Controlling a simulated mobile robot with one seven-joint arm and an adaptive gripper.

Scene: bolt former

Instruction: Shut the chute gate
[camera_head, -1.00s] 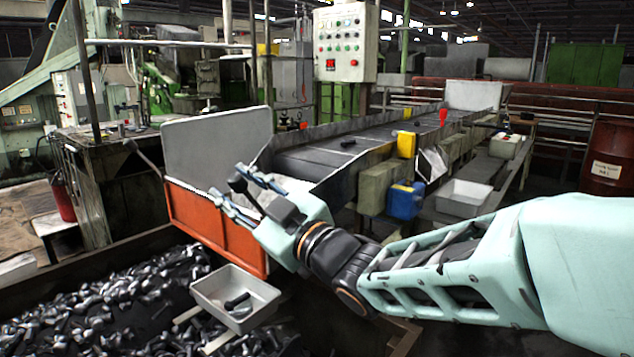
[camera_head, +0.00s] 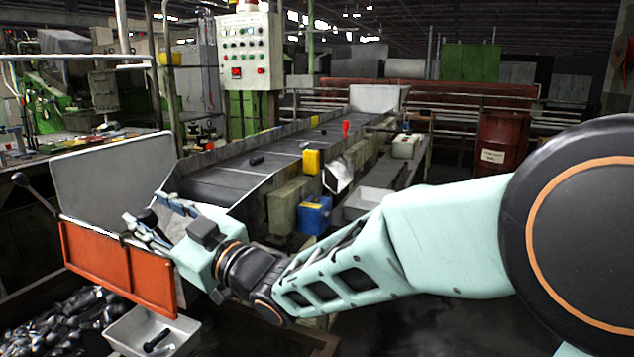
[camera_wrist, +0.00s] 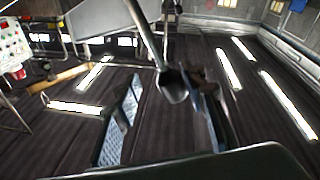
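The conveyor chute (camera_head: 225,185) runs back from the middle left. At its near end is an orange panel (camera_head: 118,262), seemingly the gate, with a tall grey plate (camera_head: 112,185) above and behind it. My gripper (camera_head: 150,225) is near the panel's right upper edge, fingers pointing left. In the wrist view, which looks inverted, my gripper (camera_wrist: 168,120) is open, and a rod with a dark rounded knob (camera_wrist: 173,86) shows between the fingers. I cannot tell whether they touch it.
A grey tray (camera_head: 152,333) with a dark bolt and a heap of bolts (camera_head: 70,322) lie below the orange panel. A control box (camera_head: 250,50) stands behind the chute. Blue (camera_head: 314,215) and yellow (camera_head: 311,161) boxes sit along the chute's right side.

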